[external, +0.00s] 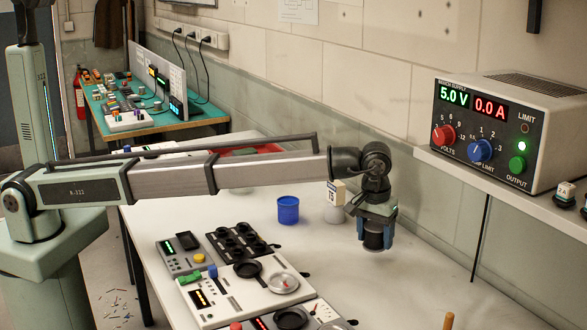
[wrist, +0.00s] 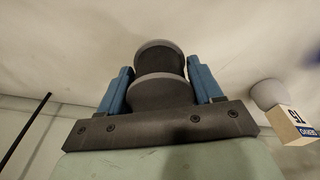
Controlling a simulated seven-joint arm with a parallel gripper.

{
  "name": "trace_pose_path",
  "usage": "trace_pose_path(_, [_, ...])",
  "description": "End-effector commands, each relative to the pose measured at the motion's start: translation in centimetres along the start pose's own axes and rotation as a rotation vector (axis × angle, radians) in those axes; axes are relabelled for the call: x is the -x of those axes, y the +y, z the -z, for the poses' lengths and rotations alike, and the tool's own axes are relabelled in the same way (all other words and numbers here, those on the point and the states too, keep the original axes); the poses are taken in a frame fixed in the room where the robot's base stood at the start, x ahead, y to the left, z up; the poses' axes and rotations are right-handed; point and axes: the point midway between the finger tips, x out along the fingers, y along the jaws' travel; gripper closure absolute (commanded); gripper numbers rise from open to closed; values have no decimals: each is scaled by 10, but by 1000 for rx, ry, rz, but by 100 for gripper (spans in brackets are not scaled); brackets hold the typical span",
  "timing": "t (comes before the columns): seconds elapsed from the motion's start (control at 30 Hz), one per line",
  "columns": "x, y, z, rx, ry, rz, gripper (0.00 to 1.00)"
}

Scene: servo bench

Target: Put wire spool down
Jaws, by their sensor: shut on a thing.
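The wire spool (wrist: 159,62) is dark with a paler grey rim and sits between the two blue fingers of my gripper (wrist: 160,85) in the wrist view. In the external view my gripper (external: 376,230) points down and is shut on the spool (external: 374,240), which hangs between the fingers. The spool appears to be above the back right part of the white bench (external: 420,275). I cannot tell for sure whether its bottom touches the bench.
A blue cup (external: 288,210) and a small block marked 15 (external: 336,193) on a pale round base stand left of my gripper. Control panels (external: 240,285) with dark round dishes lie at the front left. A power supply (external: 500,130) sits on a shelf at right. A wooden peg (external: 448,321) stands at the front.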

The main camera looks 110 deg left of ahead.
Motion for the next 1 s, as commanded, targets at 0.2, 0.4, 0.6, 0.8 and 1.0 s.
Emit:
trace_pose_path(0.2, [-17, 0, -2, 0, 0, 0, 70])
trace_pose_path(0.4, [-41, 0, -5, 0, 0, 0, 70])
trace_pose_path(0.6, [-45, 0, -5, 0, 0, -1, 70])
trace_pose_path(0.8, [-46, 0, -6, 0, 0, 0, 70])
trace_pose_path(1.0, [-47, 0, -6, 0, 0, 0, 22])
